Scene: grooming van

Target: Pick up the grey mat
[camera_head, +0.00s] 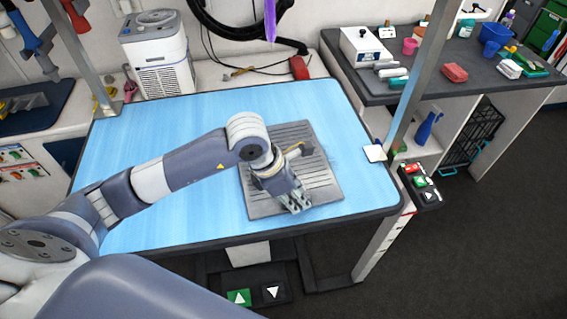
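The grey mat (317,182) is a ribbed, roughly square sheet lying flat on the blue grooming table (150,150), right of the table's middle. My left arm reaches across the table from the left and hides part of the mat. My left gripper (295,206) points down at the mat's front part, near its front edge. I cannot tell whether its fingers touch the mat or whether they are open or shut. My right gripper is not in view.
A metal post (418,75) rises at the table's right side. A dark counter (455,72) with small bottles, cups and brushes stands at the back right. A white appliance (158,55) stands behind the table. The table's left part is clear.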

